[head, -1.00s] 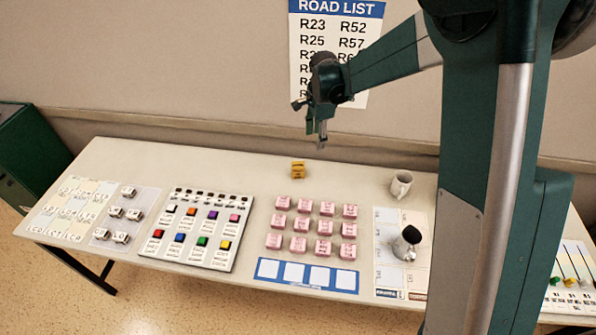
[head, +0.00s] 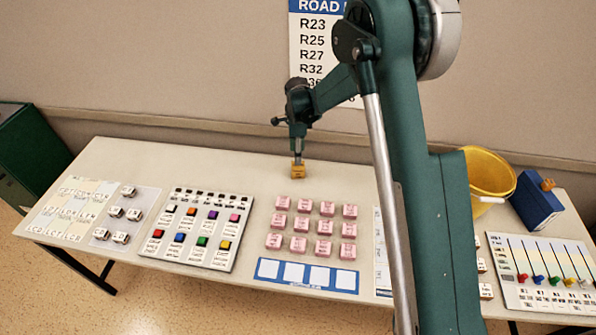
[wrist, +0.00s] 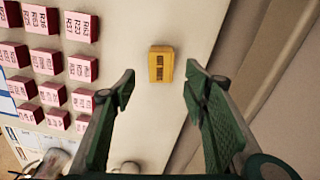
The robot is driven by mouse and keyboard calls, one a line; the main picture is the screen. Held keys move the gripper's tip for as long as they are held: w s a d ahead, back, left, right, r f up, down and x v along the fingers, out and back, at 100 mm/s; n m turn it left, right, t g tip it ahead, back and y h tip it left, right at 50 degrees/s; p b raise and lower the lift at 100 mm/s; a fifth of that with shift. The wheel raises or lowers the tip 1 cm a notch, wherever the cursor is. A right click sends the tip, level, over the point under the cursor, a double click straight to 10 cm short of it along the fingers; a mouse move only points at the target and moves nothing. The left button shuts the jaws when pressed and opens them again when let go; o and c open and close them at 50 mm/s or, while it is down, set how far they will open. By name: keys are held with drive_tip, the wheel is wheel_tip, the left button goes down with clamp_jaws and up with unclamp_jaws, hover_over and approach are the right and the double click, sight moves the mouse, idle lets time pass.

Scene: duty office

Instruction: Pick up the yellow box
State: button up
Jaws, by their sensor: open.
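The yellow box (head: 297,172) stands on the table toward the back, behind the pink blocks. It has dark markings on its top. In the wrist view the yellow box (wrist: 161,65) lies ahead of the fingertips, roughly centred between them. My gripper (head: 298,156) is directly above or just behind the box in the head view, pointing down. In the wrist view my gripper (wrist: 158,82) has its two green fingers wide apart with nothing between them. I cannot tell exactly how much height is left between fingertips and box.
Pink labelled blocks (head: 301,223) stand in rows in front of the box; in the wrist view they (wrist: 76,65) are left of the fingers. A button panel (head: 197,228) lies to the left. A yellow bucket (head: 488,176) and a blue box (head: 537,201) stand right. The table around the yellow box is clear.

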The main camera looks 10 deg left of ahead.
sight(298, 170)
drive_tip(key=shift+f, duration=1.3)
drive_tip(key=shift+w+d+f+p, duration=0.1)
drive_tip(key=shift+f+p, duration=0.3)
drive_tip(key=shift+f, duration=2.2)
drive_tip(key=c, duration=0.8)
